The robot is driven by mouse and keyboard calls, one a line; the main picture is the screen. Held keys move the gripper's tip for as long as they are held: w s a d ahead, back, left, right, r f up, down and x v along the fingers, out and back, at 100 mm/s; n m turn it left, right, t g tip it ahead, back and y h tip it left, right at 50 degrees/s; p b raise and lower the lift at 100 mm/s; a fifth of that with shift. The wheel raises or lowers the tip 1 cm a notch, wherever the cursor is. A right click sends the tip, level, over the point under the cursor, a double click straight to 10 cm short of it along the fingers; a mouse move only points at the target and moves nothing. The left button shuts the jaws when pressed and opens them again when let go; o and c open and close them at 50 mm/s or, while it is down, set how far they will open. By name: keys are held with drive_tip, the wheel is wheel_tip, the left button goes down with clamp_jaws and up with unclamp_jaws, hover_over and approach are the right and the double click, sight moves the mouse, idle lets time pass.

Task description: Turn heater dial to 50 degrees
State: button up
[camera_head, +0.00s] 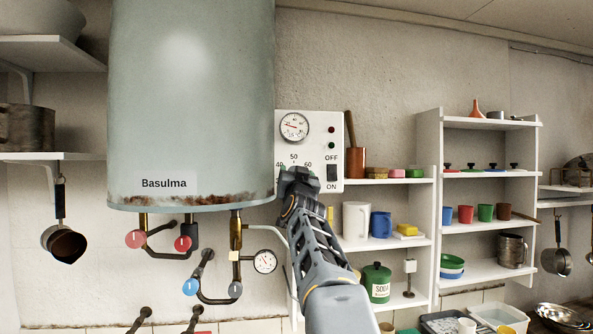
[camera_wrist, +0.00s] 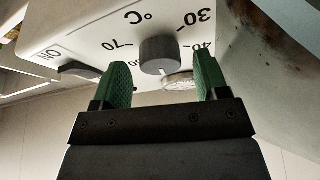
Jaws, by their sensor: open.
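The heater's white control panel (camera_head: 320,125) is at the right of the grey-green tank, with the labels 40, 50 and 60 showing above my gripper (camera_head: 301,174). My gripper hides the dial in the head view. In the wrist view, which is upside down, the grey round heater dial (camera_wrist: 159,50) shows between the two green fingers of my gripper (camera_wrist: 162,60). The fingers are open, one on each side of the dial, with gaps showing. Labels 30, 40 and 70 are readable there. I cannot surely tell which number the dial points to.
The panel also bears a round gauge (camera_head: 294,127), two small lamps and an ON/OFF switch (camera_head: 332,173). The tank (camera_head: 190,100) is close on the left, with pipes and valves below. Shelves (camera_head: 385,243) with cups and jars stand to the right.

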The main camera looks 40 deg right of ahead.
drive_tip(key=shift+w+d+r, duration=0.1)
drive_tip(key=shift+w, duration=0.1)
drive_tip(key=c, duration=0.9)
drive_tip(key=n+y+b, duration=0.1)
drive_tip(key=n+b, duration=0.1)
drive_tip(key=b, duration=0.2)
drive_tip(key=shift+t+b, duration=0.35)
drive_tip(key=shift+t, duration=0.05)
drive_tip(key=shift+c, duration=0.2)
drive_tip(key=shift+n, duration=0.3)
drive_tip(key=o, duration=0.9)
drive_tip(key=shift+o, duration=0.2)
